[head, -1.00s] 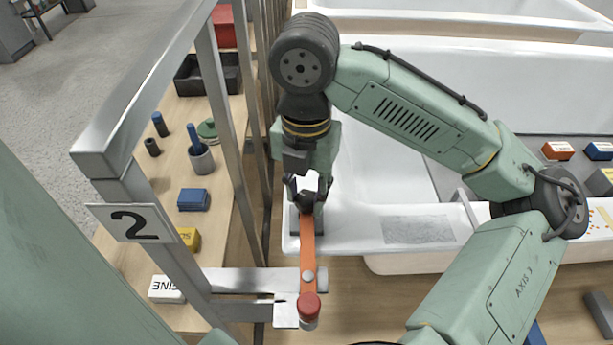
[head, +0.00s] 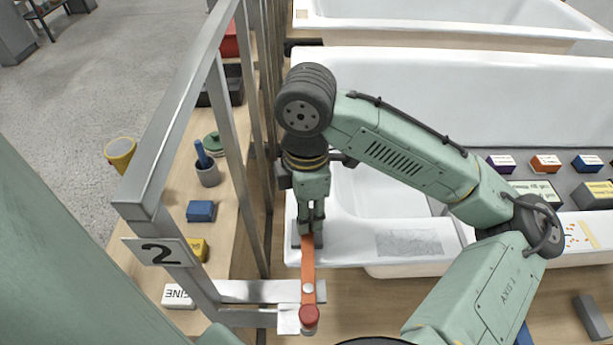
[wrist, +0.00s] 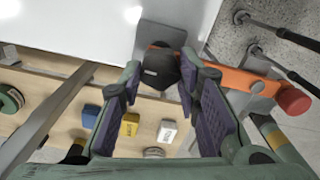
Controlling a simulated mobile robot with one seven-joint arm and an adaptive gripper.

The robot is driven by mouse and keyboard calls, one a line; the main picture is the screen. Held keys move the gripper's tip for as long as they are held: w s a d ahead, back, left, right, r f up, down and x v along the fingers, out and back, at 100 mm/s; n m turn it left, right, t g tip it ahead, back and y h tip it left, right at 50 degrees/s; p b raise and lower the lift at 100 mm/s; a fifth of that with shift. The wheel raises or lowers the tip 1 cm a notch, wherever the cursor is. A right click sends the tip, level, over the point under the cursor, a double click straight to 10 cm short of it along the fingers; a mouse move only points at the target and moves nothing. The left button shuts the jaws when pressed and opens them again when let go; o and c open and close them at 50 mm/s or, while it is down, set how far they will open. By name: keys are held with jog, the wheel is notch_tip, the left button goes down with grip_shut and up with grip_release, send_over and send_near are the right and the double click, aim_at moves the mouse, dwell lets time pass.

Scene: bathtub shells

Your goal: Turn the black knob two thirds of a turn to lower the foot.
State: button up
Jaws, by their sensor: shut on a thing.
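The black knob (wrist: 161,69) sits in the wrist view between the two fingers of my gripper (wrist: 160,80). In the head view my gripper (head: 311,228) points down over the near left corner of the white tub (head: 345,225) and hides the knob. The gripper is shut on the knob. An orange lever (head: 308,268) with a red end (head: 309,315) runs from beneath the gripper toward me. It also shows in the wrist view (wrist: 240,80), running right. I cannot make out the foot.
Small boxes (head: 545,163) lie at right.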

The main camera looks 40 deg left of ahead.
jog(key=m, duration=0.3)
jog(key=shift+m, duration=0.4)
jog(key=m, duration=0.3)
jog(key=shift+m, duration=0.3)
jog(key=m, duration=0.3)
jog(key=shift+m, duration=0.3)
jog(key=m, duration=0.3)
jog(key=shift+m, duration=0.3)
jog(key=m, duration=0.3)
jog(key=shift+m, duration=0.3)
jog(key=m, duration=0.3)
jog(key=shift+m, duration=0.3)
jog(key=m, duration=0.4)
jog(key=shift+m, duration=1.8)
